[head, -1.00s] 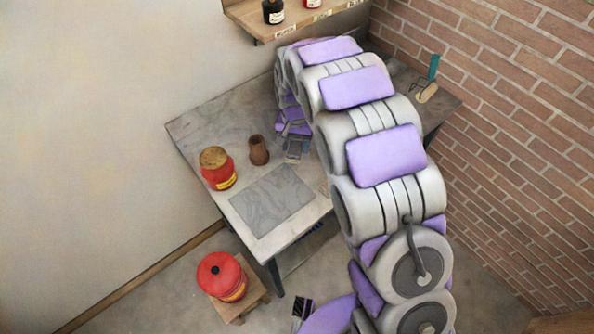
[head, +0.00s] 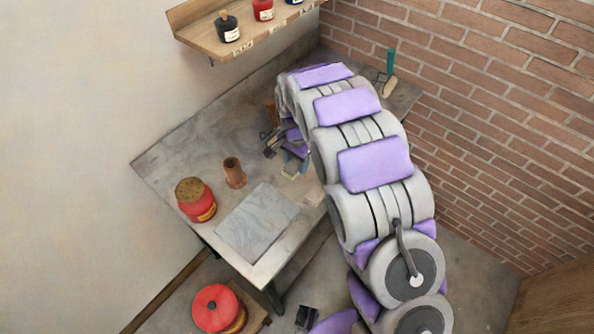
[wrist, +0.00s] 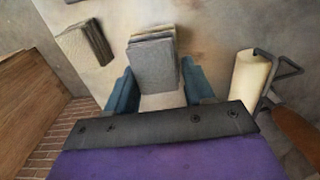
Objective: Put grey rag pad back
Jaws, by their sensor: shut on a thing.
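The grey rag pad (wrist: 153,64) is in the wrist view, between the two teal fingers of my gripper (wrist: 156,76). It looks like a small block of layered grey cloth, with its flat face toward the camera. My gripper is shut on it. In the head view my gripper (head: 291,160) is over the worktable (head: 190,145), to the right of a brown cup (head: 234,172). The pad is hard to make out there, and I cannot tell whether it touches the tabletop.
A red tin (head: 197,202) and grey slab (head: 257,222) occupy the table's near part. A shelf (head: 240,38) holds bottles; brick wall (head: 460,130) stands right.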

